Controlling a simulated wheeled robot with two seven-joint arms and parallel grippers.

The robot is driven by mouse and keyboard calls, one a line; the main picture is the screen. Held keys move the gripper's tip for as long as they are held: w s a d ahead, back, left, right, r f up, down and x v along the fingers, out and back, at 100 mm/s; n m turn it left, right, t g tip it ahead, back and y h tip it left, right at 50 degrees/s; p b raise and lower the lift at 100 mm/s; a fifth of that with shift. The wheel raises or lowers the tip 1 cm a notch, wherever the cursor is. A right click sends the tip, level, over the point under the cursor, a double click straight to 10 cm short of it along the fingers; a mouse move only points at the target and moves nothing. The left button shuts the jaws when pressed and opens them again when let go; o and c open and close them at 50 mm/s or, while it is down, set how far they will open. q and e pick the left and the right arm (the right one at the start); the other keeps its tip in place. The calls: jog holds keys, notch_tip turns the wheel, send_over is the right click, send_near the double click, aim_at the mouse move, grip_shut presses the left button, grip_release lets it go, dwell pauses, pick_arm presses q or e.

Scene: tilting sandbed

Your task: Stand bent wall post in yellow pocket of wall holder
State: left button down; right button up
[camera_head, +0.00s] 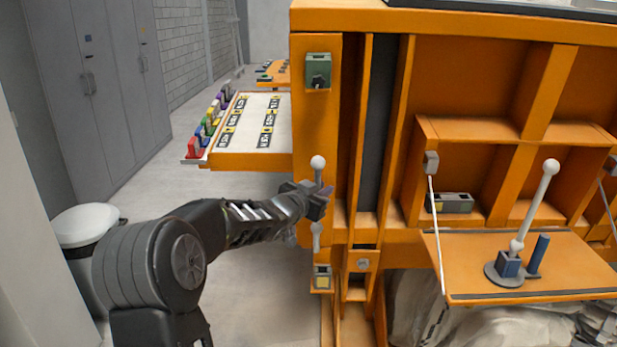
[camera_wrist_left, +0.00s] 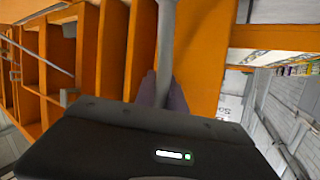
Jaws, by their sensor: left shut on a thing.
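The bent wall post (camera_head: 317,176) is a pale grey rod with a white ball on top. My left gripper (camera_head: 319,201) is shut around its middle, in front of the orange wall panel, and the post looks about upright. Its lower part shows below the fingers, above the wall holder with the yellow pocket (camera_head: 322,278). I cannot tell whether its lower end touches the holder. In the left wrist view the post (camera_wrist_left: 167,40) runs up from between the dark fingers (camera_wrist_left: 164,92); the holder is not visible there. My right gripper is not in view.
A green holder (camera_head: 318,70) is fixed higher on the same panel. At right, a hanging shelf (camera_head: 465,270) carries a tilted ball-topped post (camera_head: 535,205) on a round base and a blue peg (camera_head: 538,254). A white-topped bin (camera_head: 85,225) stands at left.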

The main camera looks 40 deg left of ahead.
pick_arm(q)
jog(key=shift+w+d+f+m+h, duration=0.3)
jog(key=shift+w+d+f+h, duration=0.1)
jog(key=shift+w+d+f, duration=0.35)
jog(key=shift+f+b, duration=2.05)
jog(key=shift+f, duration=0.2)
jog(key=shift+f+b, duration=1.55)
jog(key=shift+f, duration=0.4)
jog(key=shift+f+b, duration=1.15)
jog(key=shift+f, duration=0.25)
jog(key=c, duration=1.3)
grip_release()
